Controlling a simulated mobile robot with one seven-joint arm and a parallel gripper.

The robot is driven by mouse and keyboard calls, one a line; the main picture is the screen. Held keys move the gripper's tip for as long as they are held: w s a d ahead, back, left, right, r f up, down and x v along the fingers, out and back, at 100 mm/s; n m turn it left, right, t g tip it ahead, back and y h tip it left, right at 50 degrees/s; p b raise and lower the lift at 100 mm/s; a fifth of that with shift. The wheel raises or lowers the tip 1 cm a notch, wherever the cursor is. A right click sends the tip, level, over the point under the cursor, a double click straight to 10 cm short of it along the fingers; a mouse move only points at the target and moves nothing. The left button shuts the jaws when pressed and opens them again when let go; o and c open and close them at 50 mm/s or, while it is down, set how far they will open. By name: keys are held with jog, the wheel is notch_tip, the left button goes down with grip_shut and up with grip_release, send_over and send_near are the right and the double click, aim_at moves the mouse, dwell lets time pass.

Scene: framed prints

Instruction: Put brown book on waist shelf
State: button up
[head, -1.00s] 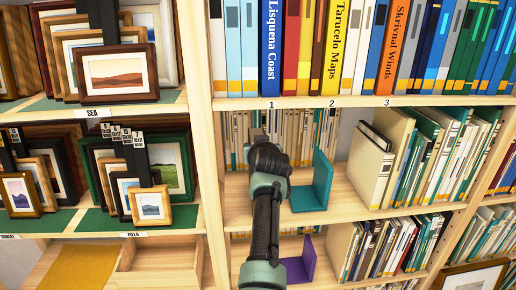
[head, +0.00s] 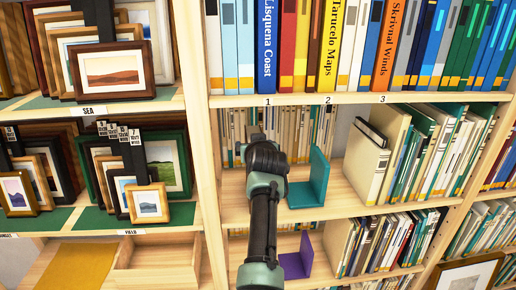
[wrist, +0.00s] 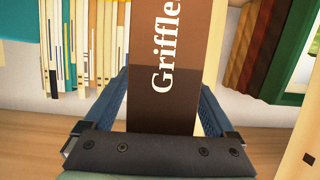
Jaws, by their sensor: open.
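The brown book (wrist: 165,90), with a tan upper part and the white letters "Griffle" on its spine, stands between the two fingers of my gripper (wrist: 163,95) in the wrist view. The fingers are open, one on each side of the book. A pale wooden shelf board (wrist: 30,130) shows around its lower end; contact there is hidden by the gripper body. In the head view my arm reaches into the middle shelf (head: 345,200), below the numbered row. The book and fingertips are hidden behind my arm there.
A teal bookend (head: 318,180) stands just right of my arm on the middle shelf. Pale books (head: 370,165) lean further right. A purple bookend (head: 298,257) is on the shelf below. Framed prints (head: 150,203) fill the left bays, beyond a wooden upright (head: 203,150).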

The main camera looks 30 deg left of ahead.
jog(key=p+v, duration=0.2)
jog(key=v, duration=1)
jog(key=shift+r, duration=0.2)
jog(key=s+d+r+m+t+h, duration=0.1)
jog(key=s+d+r+t, duration=0.1)
jog(key=d+r+t, duration=0.5)
jog(key=s+d+r+m+h, duration=0.15)
jog(key=d+r, duration=0.35)
jog(key=r, duration=0.6)
jog(key=s+d+r+m+t+h, duration=0.2)
jog(key=s+d+r+t+h, duration=0.15)
jog(key=s+d+r, duration=0.55)
jog(key=s+d+r+m+t+h, duration=0.2)
jog(key=s+d+r+t, duration=0.25)
jog(key=s+r, duration=0.4)
notch_tip(320, 180, up, 17)
jog(key=s+p, duration=0.1)
jog(key=p, duration=1.7)
jog(key=shift+s+a+t, duration=0.25)
jog(key=shift+a+t, duration=0.05)
jog(key=shift+t, duration=0.1)
